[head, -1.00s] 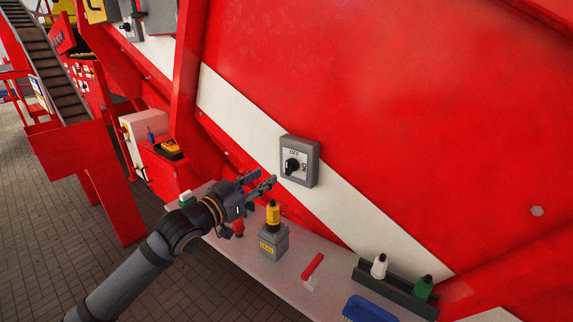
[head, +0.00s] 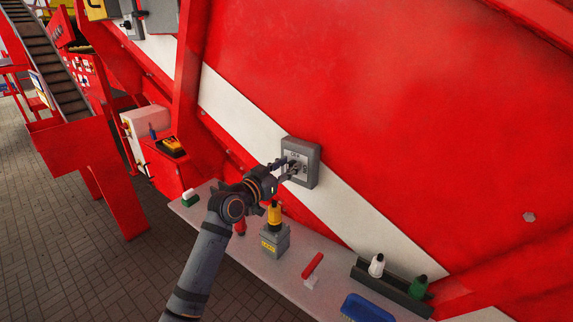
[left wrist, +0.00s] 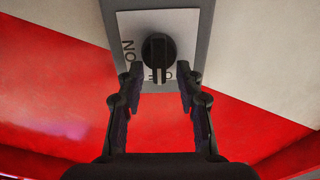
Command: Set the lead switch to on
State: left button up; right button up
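A grey switch box (head: 314,166) with a pale plate and a black rotary knob is mounted on the red machine wall. The knob (left wrist: 159,50) shows in the left wrist view, its bar lined up toward the OFF marking; ON is printed to the left there. My left gripper (head: 288,170) is in front of the switch plate. In the left wrist view my left gripper (left wrist: 159,78) is open, with one fingertip on each side of the knob's lower part. Whether the fingers touch the knob cannot be told. My right gripper is not in view.
Below the switch, a shelf (head: 210,214) holds a grey box with a yellow top (head: 274,240), a red-handled tool (head: 312,267), bottles in a dark rack (head: 395,285) and a blue brush (head: 366,309). Another switch (head: 132,26) is at upper left.

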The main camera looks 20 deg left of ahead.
pick_arm(q)
jog(key=shift+c, duration=0.3)
grip_shut()
jog(key=shift+d+f+m+b, duration=0.1)
jog(key=shift+f+m+b, duration=0.15)
jog(key=shift+b, duration=0.4)
jog(key=m+b, duration=0.5)
jog(key=d+f+m+b, duration=0.1)
jog(key=m+b, duration=0.4)
jog(key=m, duration=0.1)
jog(key=m+b, duration=0.4)
jog(key=m, duration=0.2)
jog(key=shift+s+d+f+b, duration=0.25)
jog(key=shift+s+d+b, duration=0.05)
jog(key=shift+s+b, duration=0.1)
jog(key=shift+m, duration=0.25)
jog(key=shift+o, duration=0.3)
grip_release()
